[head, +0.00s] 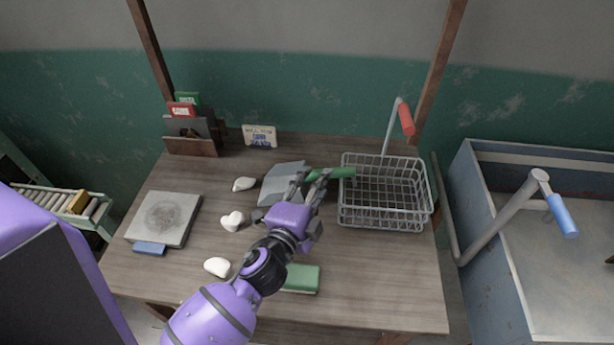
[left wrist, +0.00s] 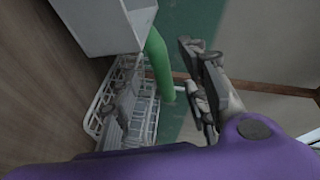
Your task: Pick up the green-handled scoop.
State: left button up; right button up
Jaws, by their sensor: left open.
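The scoop has a grey metal pan (head: 280,182) and a green handle (head: 342,173) that points right, towards the wire basket. My left gripper (head: 309,178) is over the scoop, by the near end of the handle, and hides part of the pan and handle joint. The fingers are open; I cannot tell whether either one touches the handle. My right gripper is in neither view.
A wire basket (head: 385,223) stands right of the scoop, with a red-handled tool (head: 405,118) rising at its back. White lumps (head: 232,221), a green block (head: 302,279) and a grey slab (head: 165,217) lie on the table (head: 380,285). A blue-grey basin (head: 480,205) is beyond the right edge.

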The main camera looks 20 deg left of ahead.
pick_arm(q)
jog(key=w, duration=0.5)
jog(key=shift+w+a+f+p, duration=0.2)
jog(key=shift+f+p, duration=0.15)
grip_shut()
